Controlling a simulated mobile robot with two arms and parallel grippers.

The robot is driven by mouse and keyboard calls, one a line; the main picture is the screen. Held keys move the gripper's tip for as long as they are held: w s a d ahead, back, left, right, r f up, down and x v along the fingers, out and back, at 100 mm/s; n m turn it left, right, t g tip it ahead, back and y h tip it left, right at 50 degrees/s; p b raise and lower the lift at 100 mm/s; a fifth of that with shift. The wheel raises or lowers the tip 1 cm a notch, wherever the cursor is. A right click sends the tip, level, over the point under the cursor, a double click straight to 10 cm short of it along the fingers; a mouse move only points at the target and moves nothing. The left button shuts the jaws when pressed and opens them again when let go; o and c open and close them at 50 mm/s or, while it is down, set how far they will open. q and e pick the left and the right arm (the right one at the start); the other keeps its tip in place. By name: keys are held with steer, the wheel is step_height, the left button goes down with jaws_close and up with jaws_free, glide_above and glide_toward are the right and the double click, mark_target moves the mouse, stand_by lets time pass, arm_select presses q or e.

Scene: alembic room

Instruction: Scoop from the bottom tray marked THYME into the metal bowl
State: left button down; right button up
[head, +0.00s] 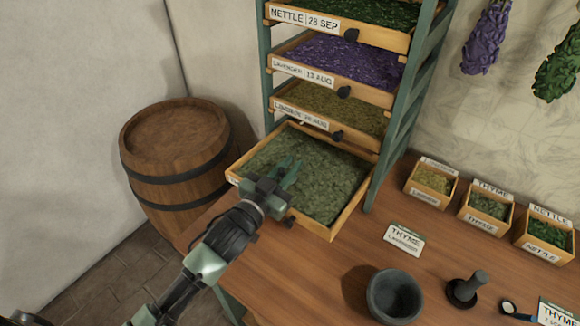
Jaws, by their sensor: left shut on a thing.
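The bottom tray (333,232) is pulled out of the rack and full of grey-green dried leaves (325,175). Its front label is mostly hidden behind my left arm, so its word cannot be read. My left gripper (288,172) is over the tray's front edge, its green fingers reaching above or into the leaves. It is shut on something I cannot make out. A dark grey round bowl (376,303) stands empty on the table at the front; whether it is metal or a stone mortar I cannot tell. My right gripper is not in view.
The rack's upper trays (335,75) hang above the bottom one. A barrel (175,150) stands left. Small labelled boxes (487,210) line the right back. A THYME card (404,239), a dark pestle-like piece (466,290) and a small round-ended item (510,308) lie on the table.

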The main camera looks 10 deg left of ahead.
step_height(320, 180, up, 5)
steer(key=p, duration=0.4)
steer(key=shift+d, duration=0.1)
